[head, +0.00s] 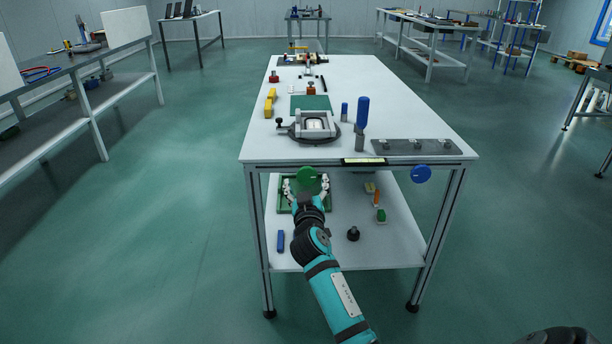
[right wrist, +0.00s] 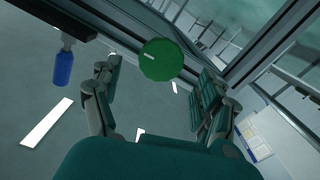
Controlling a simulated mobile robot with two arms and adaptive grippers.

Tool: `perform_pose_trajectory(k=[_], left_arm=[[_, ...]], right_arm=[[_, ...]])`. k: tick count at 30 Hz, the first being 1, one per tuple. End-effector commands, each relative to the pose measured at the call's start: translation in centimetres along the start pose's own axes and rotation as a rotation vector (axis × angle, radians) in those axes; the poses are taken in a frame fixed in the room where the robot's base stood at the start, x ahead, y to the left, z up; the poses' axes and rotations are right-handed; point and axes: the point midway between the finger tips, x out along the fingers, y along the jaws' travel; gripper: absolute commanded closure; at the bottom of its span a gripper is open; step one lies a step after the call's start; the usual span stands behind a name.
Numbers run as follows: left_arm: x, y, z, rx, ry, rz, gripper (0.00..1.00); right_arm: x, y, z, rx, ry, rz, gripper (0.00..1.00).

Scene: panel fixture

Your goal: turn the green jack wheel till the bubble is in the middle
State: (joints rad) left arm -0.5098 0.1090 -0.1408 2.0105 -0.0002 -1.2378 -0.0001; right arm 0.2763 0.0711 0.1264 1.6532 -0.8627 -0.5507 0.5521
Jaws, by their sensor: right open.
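The green jack wheel (head: 307,176) is at the front edge of the table, left of its middle. In the right wrist view the green wheel (right wrist: 161,60) appears as a round disc with a pale mark, between the fingers. My right gripper (head: 306,187) is open in front of the wheel, with a finger on either side. The open fingers (right wrist: 158,78) show clear gaps to the wheel in the wrist view. A yellowish level vial (head: 363,161) sits in a dark holder on the front edge; its bubble is too small to make out. My left gripper is not in view.
A blue wheel (head: 421,174) is at the front edge's right. A grey plate with knobs (head: 417,147), a blue-handled upright tool (head: 362,112) and a clamp-like fixture (head: 314,125) stand on the tabletop. A lower shelf (head: 330,252) holds a green tray and small parts.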

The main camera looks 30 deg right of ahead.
Motion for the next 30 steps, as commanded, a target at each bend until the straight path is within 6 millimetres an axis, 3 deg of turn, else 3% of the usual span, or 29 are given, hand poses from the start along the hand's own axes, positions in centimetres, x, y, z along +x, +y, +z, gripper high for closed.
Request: perform_pose_trajectory(k=[3,9,21,30], left_arm=[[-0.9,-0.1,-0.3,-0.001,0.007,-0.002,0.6],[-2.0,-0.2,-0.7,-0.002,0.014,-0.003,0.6],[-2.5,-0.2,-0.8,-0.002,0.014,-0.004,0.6],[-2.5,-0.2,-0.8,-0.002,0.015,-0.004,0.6]], right_arm=[[2.4,0.0,0.0,-0.001,0.001,0.002,0.23],[4.8,0.0,0.1,-0.001,0.0,0.0,0.23],[5.5,0.0,0.0,-0.001,0.0,0.0,0.23],[5.5,-0.1,0.0,-0.001,0.0,0.0,0.63]])
